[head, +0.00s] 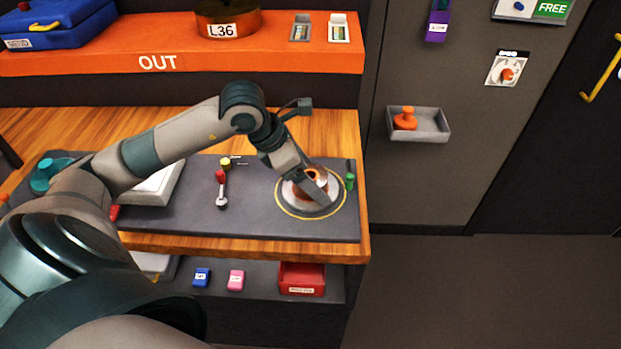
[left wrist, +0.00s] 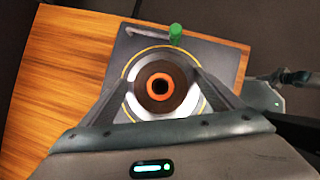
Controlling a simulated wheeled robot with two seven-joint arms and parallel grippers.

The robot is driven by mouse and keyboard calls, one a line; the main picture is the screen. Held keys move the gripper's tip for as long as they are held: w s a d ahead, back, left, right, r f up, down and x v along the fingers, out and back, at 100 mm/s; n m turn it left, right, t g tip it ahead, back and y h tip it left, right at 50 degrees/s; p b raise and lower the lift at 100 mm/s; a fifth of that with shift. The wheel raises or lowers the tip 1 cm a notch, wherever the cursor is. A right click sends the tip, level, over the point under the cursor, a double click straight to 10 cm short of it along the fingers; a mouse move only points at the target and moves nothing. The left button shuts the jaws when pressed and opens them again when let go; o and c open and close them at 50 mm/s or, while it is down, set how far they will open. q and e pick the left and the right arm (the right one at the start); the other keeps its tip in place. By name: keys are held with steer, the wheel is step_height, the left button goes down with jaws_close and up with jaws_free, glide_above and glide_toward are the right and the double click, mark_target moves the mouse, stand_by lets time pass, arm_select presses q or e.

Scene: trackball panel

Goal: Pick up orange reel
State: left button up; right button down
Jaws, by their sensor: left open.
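The orange reel (head: 311,178) sits on a pale round base inside a yellow ring on the dark panel (head: 260,220), near the panel's right end. In the left wrist view the reel (left wrist: 159,99) shows as a dark brown disc with an orange ring around a dark centre hole. My left gripper (head: 314,188) reaches down over it from the upper left and hides part of it. In the left wrist view its two fingers (left wrist: 160,92) are spread, one on each side of the reel. I cannot tell whether they touch it.
A green knob (head: 350,181) stands right of the reel, and a red-handled lever (head: 221,187) to its left. A white box (head: 158,184) lies farther left. The orange OUT shelf (head: 110,62) is behind; a red bin (head: 302,278) is below. A grey wall tray (head: 432,125) holds an orange piece.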

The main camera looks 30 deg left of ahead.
stand_by(0.3)
arm_select(q)
steer(key=c, duration=1.2)
steer(key=shift+r, duration=0.1)
